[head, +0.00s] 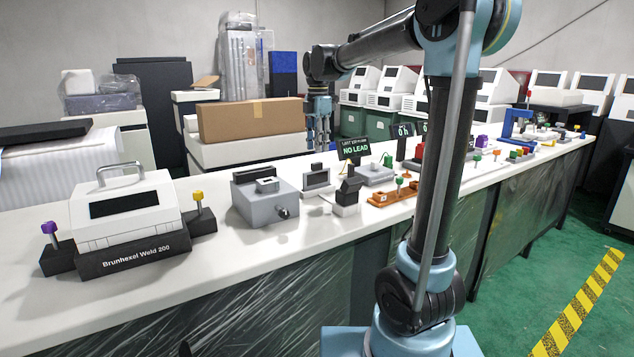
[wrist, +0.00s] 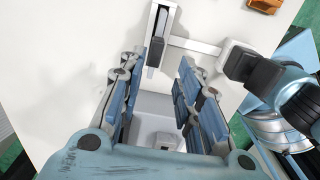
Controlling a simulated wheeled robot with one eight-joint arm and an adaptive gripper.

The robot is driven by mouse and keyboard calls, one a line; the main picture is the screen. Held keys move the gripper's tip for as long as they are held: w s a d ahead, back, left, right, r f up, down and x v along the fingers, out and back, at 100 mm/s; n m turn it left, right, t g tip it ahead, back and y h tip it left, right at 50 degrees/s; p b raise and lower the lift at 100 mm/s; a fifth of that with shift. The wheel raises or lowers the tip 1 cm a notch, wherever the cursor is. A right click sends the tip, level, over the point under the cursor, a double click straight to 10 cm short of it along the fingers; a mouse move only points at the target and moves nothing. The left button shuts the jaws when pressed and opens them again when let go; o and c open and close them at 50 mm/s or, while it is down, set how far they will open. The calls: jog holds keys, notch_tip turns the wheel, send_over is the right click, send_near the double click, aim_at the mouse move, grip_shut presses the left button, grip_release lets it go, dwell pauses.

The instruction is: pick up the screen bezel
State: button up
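What I take to be the screen bezel (head: 316,179), a small light frame around a dark panel, stands upright on the white bench in the head view. In the wrist view it appears from above as a narrow light piece with a dark strip (wrist: 156,42), just beyond the fingers. My gripper (head: 321,145) points down above the bench, over the area of the bezel and apart from it. In the wrist view my gripper (wrist: 163,75) has its fingers spread with nothing held between them.
A grey box (head: 266,199) stands left of the bezel; a black block on a white base (head: 346,196) stands to its right. A "NO LEAD" sign (head: 355,151), an orange-brown rack (head: 393,193) and a white Brunhexel welder (head: 127,209) are also on the bench. Bare bench lies in front.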

aim_at(318, 163)
notch_tip(318, 163, down, 8)
jog(key=shift+r, duration=0.1)
jog(key=shift+w+a+f, duration=0.1)
jog(key=shift+w+f, duration=0.05)
jog(key=shift+f, duration=1.2)
jog(key=shift+w+a+f, duration=0.1)
jog(key=shift+w+f, duration=0.05)
jog(key=shift+f, duration=1.15)
grip_shut()
